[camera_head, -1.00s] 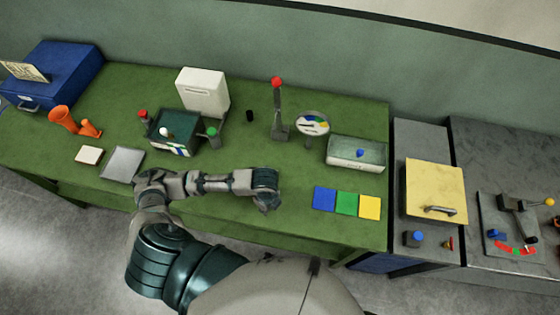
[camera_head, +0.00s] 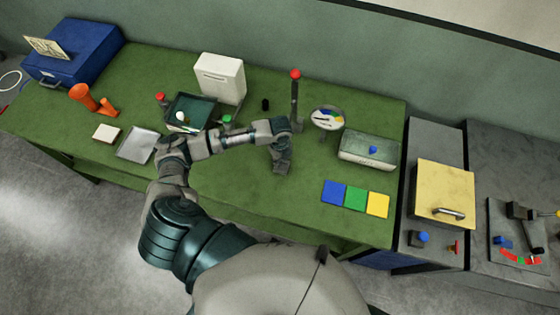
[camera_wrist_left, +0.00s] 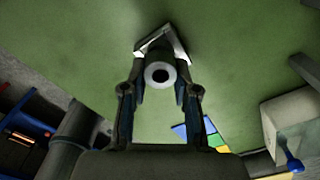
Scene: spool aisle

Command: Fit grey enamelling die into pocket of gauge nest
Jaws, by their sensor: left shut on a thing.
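My left gripper (camera_head: 282,164) reaches over the middle of the green bench, pointing down. In the left wrist view the gripper (camera_wrist_left: 160,90) is shut on the grey enamelling die (camera_wrist_left: 160,66), a short cylinder with a dark round hole in its end. An angled pale grey metal piece, seemingly the gauge nest (camera_wrist_left: 180,43), lies just beyond the die. The die covers much of it, so its pocket is hidden. I cannot tell whether die and nest touch. My right gripper is not in view.
A red-knobbed lever (camera_head: 295,95) stands behind my gripper. A round dial (camera_head: 328,117) and a lidded tray (camera_head: 360,159) with a blue knob are to the right. Blue, green and yellow tiles (camera_head: 355,199) lie at front right. The bench in front of the gripper is clear.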

